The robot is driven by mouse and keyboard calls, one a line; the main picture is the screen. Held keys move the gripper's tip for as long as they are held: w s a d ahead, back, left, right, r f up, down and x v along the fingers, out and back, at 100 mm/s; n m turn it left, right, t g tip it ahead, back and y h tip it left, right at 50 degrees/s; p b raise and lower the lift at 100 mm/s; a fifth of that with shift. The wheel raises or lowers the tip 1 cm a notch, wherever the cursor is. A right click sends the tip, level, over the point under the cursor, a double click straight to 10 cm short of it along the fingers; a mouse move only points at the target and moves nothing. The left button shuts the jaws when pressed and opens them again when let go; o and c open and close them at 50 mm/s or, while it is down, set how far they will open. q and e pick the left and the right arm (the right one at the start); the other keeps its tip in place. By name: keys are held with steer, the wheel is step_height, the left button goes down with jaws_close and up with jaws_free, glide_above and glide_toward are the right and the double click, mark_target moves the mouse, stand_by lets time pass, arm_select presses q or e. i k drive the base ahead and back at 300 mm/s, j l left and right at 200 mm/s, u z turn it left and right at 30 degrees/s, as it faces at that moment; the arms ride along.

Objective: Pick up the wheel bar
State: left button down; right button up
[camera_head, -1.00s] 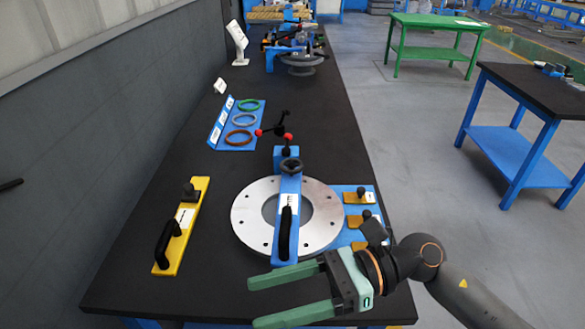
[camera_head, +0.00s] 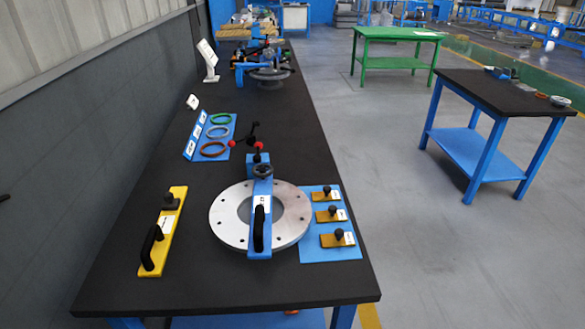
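The wheel bar (camera_head: 262,188) is a blue bar lying across a silver flanged ring (camera_head: 228,216) on the black table. It carries a small black handwheel (camera_head: 263,171) near its far end and a black upright handle (camera_head: 259,229) near its near end. A black lever with red knobs (camera_head: 254,135) stands at the bar's far end. Neither of my grippers is in view, and nothing is seen touching the bar.
A yellow bar with black handle (camera_head: 165,228) lies left of the ring. A blue plate with several knobbed tan blocks (camera_head: 350,254) is at right. Colored rings (camera_head: 213,149) lie on a blue holder behind. The black table (camera_head: 200,290) is clear in front.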

mark_target(260, 239)
steer(key=l+z, duration=0.45)
steer(key=z, duration=0.15)
steer(key=i+l+z, duration=0.25)
steer(key=l, duration=0.15)
steer(key=i+l+z, duration=0.45)
steer(key=i+l, duration=0.55)
steer(key=i, duration=0.15)
steer(key=i+u, duration=0.25)
steer(key=u, duration=0.15)
steer(key=i+u, duration=0.25)
steer(key=u, duration=0.2)
steer(key=i+l+u, duration=0.15)
steer(key=u, duration=0.25)
steer(key=i+u, duration=0.2)
steer(key=u, duration=0.25)
steer(key=i+l+u, duration=0.1)
steer(key=u, duration=0.35)
steer(key=i+l+u, duration=0.15)
steer(key=u, duration=0.3)
steer(key=i+l+u, duration=0.1)
steer(key=u, duration=0.3)
steer(key=i+l+u, duration=0.15)
steer(key=u, duration=0.25)
steer(key=i+l+u, duration=0.2)
steer(key=u, duration=0.2)
steer(key=i+l+u, duration=0.2)
steer(key=u, duration=0.15)
steer(key=i+l+u, duration=0.2)
steer(key=l+u, duration=0.15)
steer(key=l, duration=0.1)
